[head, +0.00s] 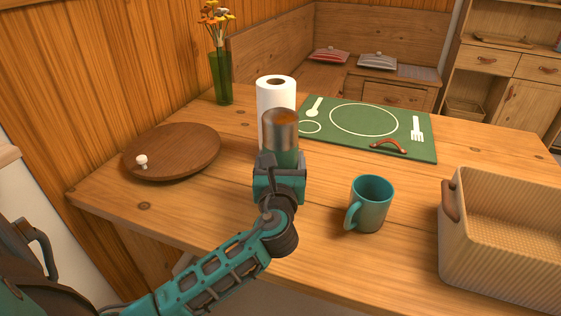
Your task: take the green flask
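The green flask (284,157) has a shiny copper-brown upper part and a green lower part. It is upright in front of the paper towel roll, and its base is hidden by my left gripper. My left gripper (280,168) reaches in from the lower left and is right at the flask's lower part, seen from behind. The fingertips are mostly hidden, so I cannot tell whether they are shut on the flask. My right gripper is not in view.
A teal mug (371,205) stands right of my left gripper, and a ribbed basket (498,275) farther right. A green placemat (425,148) with a leather pull (389,145) lies behind. A round wooden board (185,150), paper towel roll (275,94) and flower vase (221,77) are left and behind.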

